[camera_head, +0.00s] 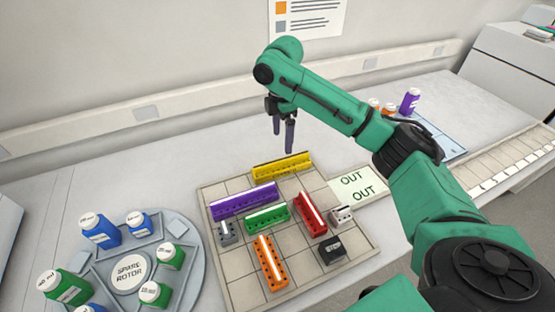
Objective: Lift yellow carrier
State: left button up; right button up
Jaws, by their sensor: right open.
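The yellow carrier (282,168) is a long block with a row of holes. It lies near the back edge of the gridded board (238,280). My right gripper (283,140) points down just above and behind the yellow carrier as seen here. Its two dark fingers are apart and hold nothing. The fingers appear clear of the carrier, though the exact height is hard to tell. My left gripper is out of view.
Purple (243,202), green (266,217), red (311,214) and orange (270,262) carriers share the board with small grey, white and black blocks. A round rotor tray (190,273) with bottles stands left. An OUT card (356,183) lies right, and a purple bottle (409,101) stands beyond my arm.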

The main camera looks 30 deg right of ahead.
aim_at(282, 159)
jog(key=f, duration=0.2)
jog(key=s+f+p, duration=0.1)
jog(key=shift+f, duration=0.35)
jog(key=f, duration=0.2)
jog(key=f+p, duration=0.1)
jog(key=f, duration=0.1)
jog(key=f+p, duration=0.1)
jog(key=f, duration=0.1)
jog(key=shift+w+f, duration=0.35)
jog(key=shift+w, duration=0.05)
jog(key=shift+f, duration=0.15)
jog(key=c, duration=0.3)
grip_shut()
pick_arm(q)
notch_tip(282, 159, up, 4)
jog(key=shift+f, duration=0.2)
